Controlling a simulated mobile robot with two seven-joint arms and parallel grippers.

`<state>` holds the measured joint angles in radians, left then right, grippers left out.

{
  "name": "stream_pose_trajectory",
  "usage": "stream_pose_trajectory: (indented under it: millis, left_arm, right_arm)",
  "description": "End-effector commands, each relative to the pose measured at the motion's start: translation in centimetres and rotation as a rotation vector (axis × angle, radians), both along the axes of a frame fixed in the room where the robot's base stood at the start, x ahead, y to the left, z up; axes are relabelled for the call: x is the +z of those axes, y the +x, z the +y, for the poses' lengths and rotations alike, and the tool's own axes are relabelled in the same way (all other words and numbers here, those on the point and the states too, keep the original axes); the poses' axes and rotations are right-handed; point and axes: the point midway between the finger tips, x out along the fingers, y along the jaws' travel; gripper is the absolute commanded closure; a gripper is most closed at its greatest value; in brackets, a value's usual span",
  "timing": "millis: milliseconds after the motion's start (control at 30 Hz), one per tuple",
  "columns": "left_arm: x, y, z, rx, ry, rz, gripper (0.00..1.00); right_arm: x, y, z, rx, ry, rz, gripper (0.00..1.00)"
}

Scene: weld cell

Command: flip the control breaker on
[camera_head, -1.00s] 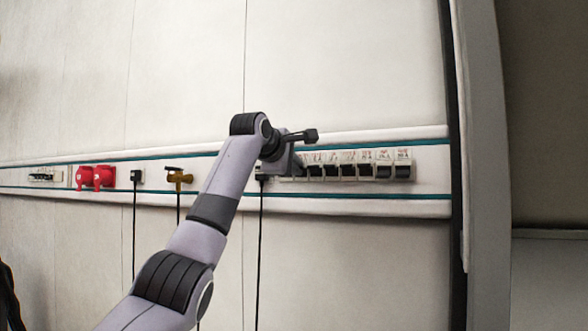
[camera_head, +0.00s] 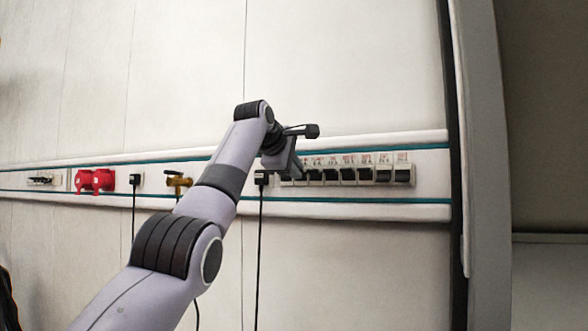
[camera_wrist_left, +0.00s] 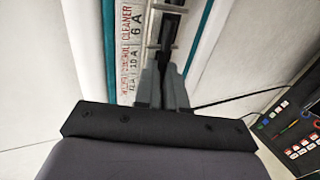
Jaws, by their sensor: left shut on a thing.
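A row of breakers with black levers (camera_head: 346,175) runs along the wall rail in the head view. My left gripper (camera_head: 294,172) is at the left end of this row, touching or very close to it. In the left wrist view, my left gripper (camera_wrist_left: 162,72) has its fingers close together on a breaker lever, which they mostly hide. The held lever appears to be near the control label, but the exact breaker is hard to tell. My right gripper is not in view.
Left along the rail are a black plug (camera_head: 135,179), a brass valve (camera_head: 178,181) and red sockets (camera_head: 95,180). Black cables (camera_head: 260,250) hang below. A dark panel with buttons (camera_wrist_left: 296,130) shows at right in the wrist view. The wall above the rail is clear.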

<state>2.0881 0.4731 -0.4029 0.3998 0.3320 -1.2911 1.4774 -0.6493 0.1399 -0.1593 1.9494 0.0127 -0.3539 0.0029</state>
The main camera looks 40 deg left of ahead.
Motion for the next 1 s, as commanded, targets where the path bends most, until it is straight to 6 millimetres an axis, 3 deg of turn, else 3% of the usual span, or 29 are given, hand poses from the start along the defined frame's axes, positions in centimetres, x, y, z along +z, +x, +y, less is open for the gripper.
stream_pose_trajectory:
  millis: [33, 100, 467, 800, 1000]
  left_arm:
    - [0.3, -0.1, 0.1, 0.002, 0.004, -0.009, 0.87]
    - [0.3, -0.1, 0.1, 0.001, 0.003, -0.008, 0.66]
    - [0.2, -0.3, -0.1, -0.001, 0.002, -0.005, 0.66]
    - [2.1, -4.6, -1.5, -0.001, 0.002, -0.009, 0.66]
    - [3.0, -6.1, -1.9, 0.001, 0.003, -0.007, 0.66]
  right_arm:
    - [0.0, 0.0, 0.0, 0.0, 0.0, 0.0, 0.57]
    - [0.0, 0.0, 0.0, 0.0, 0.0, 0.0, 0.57]
    - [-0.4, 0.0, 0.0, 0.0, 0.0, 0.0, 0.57]
    - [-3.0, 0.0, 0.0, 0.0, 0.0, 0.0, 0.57]
    - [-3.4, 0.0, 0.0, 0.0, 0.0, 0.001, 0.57]
